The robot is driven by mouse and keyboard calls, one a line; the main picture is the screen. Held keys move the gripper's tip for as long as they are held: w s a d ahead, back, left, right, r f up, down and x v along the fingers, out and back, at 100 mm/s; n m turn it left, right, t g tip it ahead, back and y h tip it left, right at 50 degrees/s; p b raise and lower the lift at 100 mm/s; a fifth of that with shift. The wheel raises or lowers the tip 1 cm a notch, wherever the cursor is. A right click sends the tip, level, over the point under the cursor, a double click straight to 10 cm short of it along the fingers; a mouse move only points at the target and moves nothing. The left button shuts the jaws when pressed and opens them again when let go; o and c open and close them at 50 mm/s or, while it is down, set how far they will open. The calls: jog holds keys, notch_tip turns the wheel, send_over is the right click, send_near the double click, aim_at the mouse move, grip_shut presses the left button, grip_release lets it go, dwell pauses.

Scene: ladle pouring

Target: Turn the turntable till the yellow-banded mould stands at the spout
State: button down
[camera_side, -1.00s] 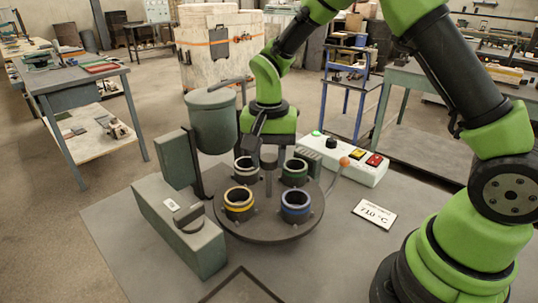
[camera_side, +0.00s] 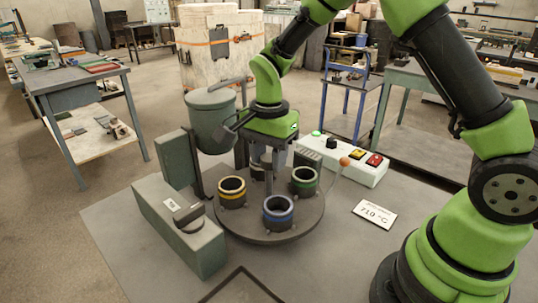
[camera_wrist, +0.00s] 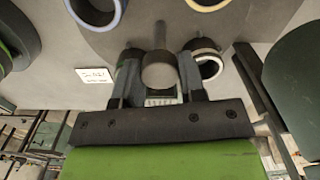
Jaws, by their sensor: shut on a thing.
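The round dark turntable (camera_side: 252,230) stands on the bench with banded moulds around its middle. The yellow-banded mould (camera_side: 232,192) is at its left, just below and right of the grey ladle (camera_side: 210,120). The blue-banded mould (camera_side: 278,212) is at the front, and the green-banded one (camera_side: 304,181) at the right. A pale-rimmed mould (camera_wrist: 207,58) shows partly behind a finger in the wrist view. My gripper (camera_side: 265,163) points down over the turntable's middle, shut on the grey centre knob (camera_wrist: 158,70). I cannot make out the spout's tip.
A grey-green block (camera_side: 180,225) stands left of the turntable. A control box (camera_side: 345,162) with coloured buttons lies behind to the right, near a lever with an orange ball (camera_side: 344,161). A card (camera_side: 375,213) reading 710 °C lies at the right.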

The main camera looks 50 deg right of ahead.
jog(key=shift+m, duration=5.5)
jog(key=c, duration=0.7)
grip_release()
notch_tip(320, 180, up, 10)
